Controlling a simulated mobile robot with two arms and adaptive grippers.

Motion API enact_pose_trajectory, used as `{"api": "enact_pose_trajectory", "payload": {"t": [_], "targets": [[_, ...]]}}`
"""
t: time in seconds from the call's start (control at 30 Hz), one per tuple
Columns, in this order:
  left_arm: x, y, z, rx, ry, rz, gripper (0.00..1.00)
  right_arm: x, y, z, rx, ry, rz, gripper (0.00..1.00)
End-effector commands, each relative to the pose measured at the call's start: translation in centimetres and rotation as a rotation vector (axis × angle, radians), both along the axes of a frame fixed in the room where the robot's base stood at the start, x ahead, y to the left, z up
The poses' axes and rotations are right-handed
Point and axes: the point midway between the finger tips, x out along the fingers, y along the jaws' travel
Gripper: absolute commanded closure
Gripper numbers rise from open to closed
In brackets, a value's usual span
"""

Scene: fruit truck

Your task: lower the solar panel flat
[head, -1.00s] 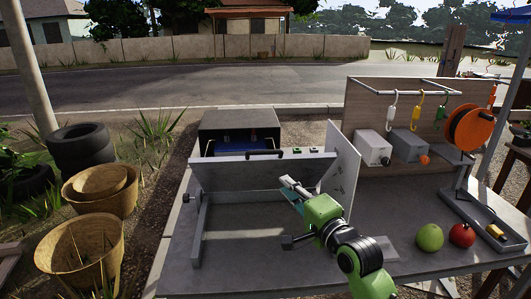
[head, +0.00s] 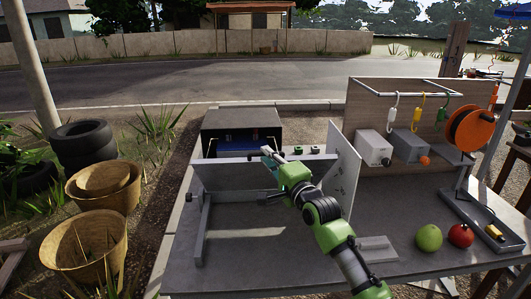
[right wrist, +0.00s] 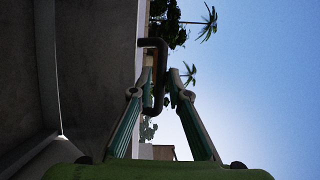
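The solar panel (head: 240,177) stands tilted up on a low grey frame (head: 203,225) on the table, its plain grey side facing me. It also shows as a dark slab at the left of the right wrist view (right wrist: 95,70). A dark handle (right wrist: 163,60) juts from its edge. My right gripper (head: 267,155) is at the panel's upper edge. In the right wrist view its fingertips (right wrist: 160,75) stand close on both sides of the handle bar. I cannot tell whether they press on it. My left gripper is not in view.
A dark box (head: 240,122) stands behind the panel. An upright board (head: 342,165) is close to the right of my gripper. A green apple (head: 429,237), a red apple (head: 461,235) and a grey tray (head: 485,222) are on the right of the table.

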Motion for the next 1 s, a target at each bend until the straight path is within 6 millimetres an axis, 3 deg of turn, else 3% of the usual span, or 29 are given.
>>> {"api": "enact_pose_trajectory", "payload": {"t": [0.2, 0.57, 0.63, 1.0], "targets": [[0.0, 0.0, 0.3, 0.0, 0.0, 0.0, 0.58, 1.4, 0.6, 0.1, -0.001, 0.001, 0.0, 0.84], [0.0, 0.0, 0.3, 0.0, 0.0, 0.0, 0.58, 1.7, 0.7, 0.1, 0.0, 0.001, 0.0, 0.84], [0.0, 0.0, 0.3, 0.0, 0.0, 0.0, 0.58, 1.7, 0.7, 0.1, 0.0, 0.001, 0.0, 0.99], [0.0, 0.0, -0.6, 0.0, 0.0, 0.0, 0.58, 1.1, 0.7, -0.8, 0.001, -0.018, 0.0, 1.0]]}}
